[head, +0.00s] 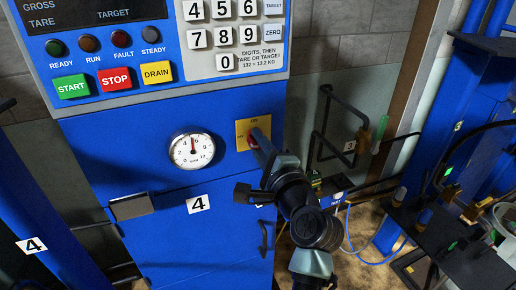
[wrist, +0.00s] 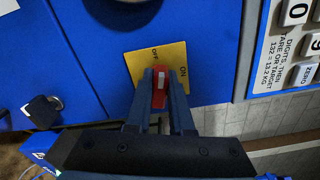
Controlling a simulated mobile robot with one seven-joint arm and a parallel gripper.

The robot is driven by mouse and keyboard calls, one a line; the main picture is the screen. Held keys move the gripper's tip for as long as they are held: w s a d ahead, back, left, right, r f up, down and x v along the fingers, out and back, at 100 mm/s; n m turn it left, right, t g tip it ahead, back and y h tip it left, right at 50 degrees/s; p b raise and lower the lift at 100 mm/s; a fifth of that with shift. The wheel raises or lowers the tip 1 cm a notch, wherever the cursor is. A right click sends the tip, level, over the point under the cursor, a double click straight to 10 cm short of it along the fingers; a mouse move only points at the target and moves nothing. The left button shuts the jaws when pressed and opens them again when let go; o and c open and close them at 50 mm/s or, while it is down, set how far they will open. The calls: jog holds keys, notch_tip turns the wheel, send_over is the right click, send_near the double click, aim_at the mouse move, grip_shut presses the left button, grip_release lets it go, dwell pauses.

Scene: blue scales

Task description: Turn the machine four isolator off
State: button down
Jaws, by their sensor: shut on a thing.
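The isolator is a yellow plate (head: 241,127) with a red handle on the blue front of the machine labelled 4 (head: 198,204). The plate (wrist: 137,62) also shows in the wrist view, with OFF at its top and ON at its right. The red handle (wrist: 159,88) stands between my two fingers, and its long side appears to run up toward OFF in that view. My gripper (wrist: 160,80) is shut on the handle, one finger on each side. In the head view my gripper (head: 259,140) hides most of the handle.
A round dial (head: 192,150) is left of the isolator. Above are the keypad (head: 236,36) and the START (head: 71,87), STOP (head: 115,79) and DRAIN (head: 157,73) buttons. A dark latch (head: 131,206) juts out at lower left. Pipes and another blue machine (head: 440,130) stand at right.

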jog(key=shift+f+n+b, duration=0.2)
jog(key=shift+n+b, duration=0.65)
jog(key=shift+n, duration=0.75)
jog(key=c, duration=0.8)
grip_release()
jog(key=shift+r, duration=0.1)
jog(key=shift+s, duration=0.1)
jog(key=b+v, duration=0.1)
jog(key=v, duration=1.1)
jog(key=shift+s+d, duration=0.25)
jog(key=shift+s, duration=0.1)
